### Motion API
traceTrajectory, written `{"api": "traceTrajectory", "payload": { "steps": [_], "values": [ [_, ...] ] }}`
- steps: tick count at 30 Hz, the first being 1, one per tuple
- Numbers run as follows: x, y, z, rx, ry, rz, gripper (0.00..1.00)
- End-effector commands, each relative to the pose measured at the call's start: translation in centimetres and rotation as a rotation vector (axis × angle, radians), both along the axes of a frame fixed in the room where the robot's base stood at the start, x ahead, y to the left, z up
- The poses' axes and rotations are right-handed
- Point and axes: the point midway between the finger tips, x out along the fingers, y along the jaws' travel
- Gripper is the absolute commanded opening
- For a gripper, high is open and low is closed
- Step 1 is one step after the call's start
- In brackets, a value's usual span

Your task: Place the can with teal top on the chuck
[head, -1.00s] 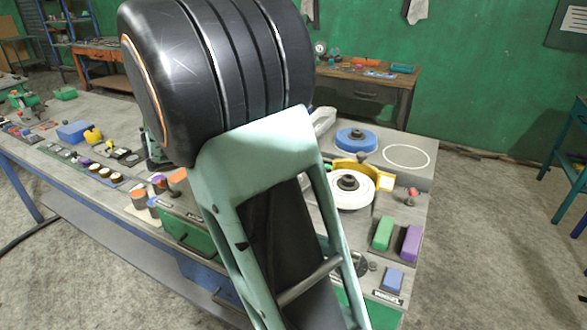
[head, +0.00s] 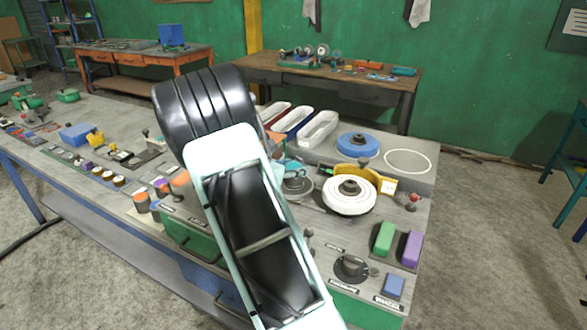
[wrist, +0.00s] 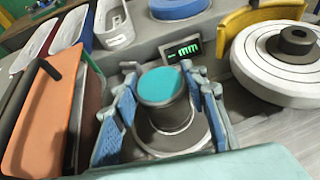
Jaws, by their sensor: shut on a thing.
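The can with the teal top (wrist: 160,87) stands upright between the blue-padded fingers of my gripper (wrist: 163,110) in the wrist view. The fingers are shut on its sides. A round grey metal disc, which looks like the chuck (wrist: 195,134), lies directly below the can; I cannot tell whether the can's base touches it. In the head view the disc (head: 298,186) shows just right of my arm, with my gripper (head: 285,166) over its far left edge and the can mostly hidden.
A white grooved wheel (head: 350,196) with a dark hub and a yellow bracket (head: 386,184) stand close on the right. A blue wheel (head: 357,144) and several long bins (head: 319,129) lie behind. An orange panel (wrist: 42,122) stands close on the left in the wrist view.

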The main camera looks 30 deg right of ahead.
Motion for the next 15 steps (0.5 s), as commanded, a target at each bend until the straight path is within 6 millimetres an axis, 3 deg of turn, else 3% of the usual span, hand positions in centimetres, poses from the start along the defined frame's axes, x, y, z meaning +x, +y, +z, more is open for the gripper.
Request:
{"api": "traceTrajectory", "payload": {
  "steps": [12,13,15],
  "values": [
    [-0.01,-0.02,-0.72,-0.001,-0.003,-0.001,0.10],
    [-0.02,-0.01,-0.75,0.000,-0.002,-0.001,0.41],
    [-0.02,-0.01,-0.63,0.000,-0.002,-0.001,0.49]
  ]
}}
